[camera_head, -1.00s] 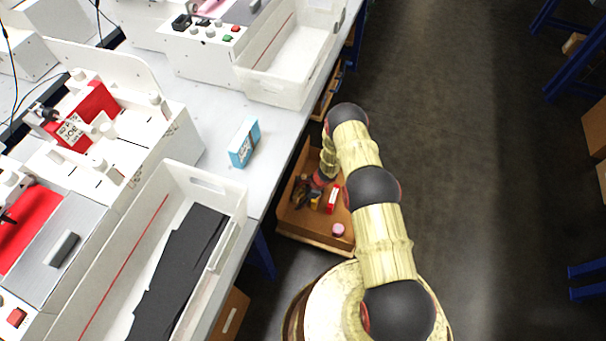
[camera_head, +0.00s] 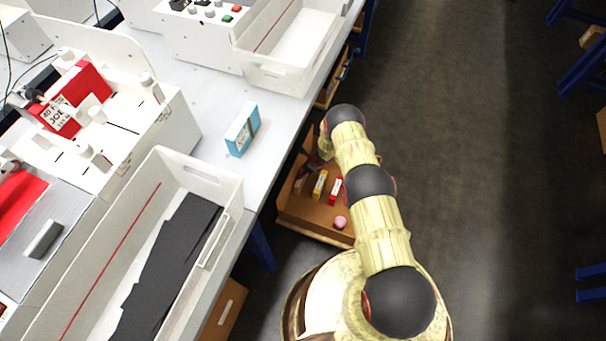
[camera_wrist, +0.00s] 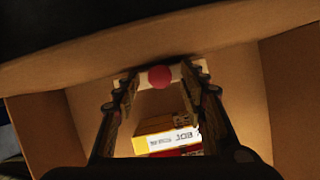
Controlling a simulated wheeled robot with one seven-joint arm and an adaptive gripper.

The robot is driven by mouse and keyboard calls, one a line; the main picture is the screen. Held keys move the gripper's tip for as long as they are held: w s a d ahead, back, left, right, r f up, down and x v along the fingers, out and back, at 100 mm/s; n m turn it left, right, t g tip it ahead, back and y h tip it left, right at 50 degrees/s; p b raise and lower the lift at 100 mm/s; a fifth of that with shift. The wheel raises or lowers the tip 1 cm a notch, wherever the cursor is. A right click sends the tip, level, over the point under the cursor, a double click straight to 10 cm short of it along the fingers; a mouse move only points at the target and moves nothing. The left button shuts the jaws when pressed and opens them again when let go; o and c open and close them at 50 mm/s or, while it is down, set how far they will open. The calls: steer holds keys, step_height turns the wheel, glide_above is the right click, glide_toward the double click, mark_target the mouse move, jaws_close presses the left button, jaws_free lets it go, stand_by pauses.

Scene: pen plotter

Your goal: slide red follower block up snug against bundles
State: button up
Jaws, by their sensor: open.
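My gripper (camera_wrist: 160,100) is open inside a brown open drawer, one finger on each side in the wrist view. A yellow box (camera_wrist: 165,138) with a printed white label shows between and below the fingers, apart from them, with a red box (camera_wrist: 185,151) beside it. In the head view the yellow box (camera_head: 320,184) and red box (camera_head: 335,190) stand in the drawer; my gripper is a dark, partly hidden shape there. A red block (camera_head: 88,82) with a white label sits in the white machine at left. I cannot tell which red piece is the follower block; no bundles are clearly identifiable.
The drawer (camera_head: 313,228) is under the table edge and also holds a pink round piece (camera_head: 340,222). Drawer walls (camera_wrist: 45,125) stand close around my gripper. A blue box (camera_head: 242,130) and a white tray (camera_head: 228,183) with black sheets are on the table.

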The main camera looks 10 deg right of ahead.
steer(key=shift+w+a+f, duration=0.1)
steer(key=shift+w+f, duration=0.05)
steer(key=shift+f, duration=0.2)
jaws_close()
stand_by(0.4)
stand_by(0.4)
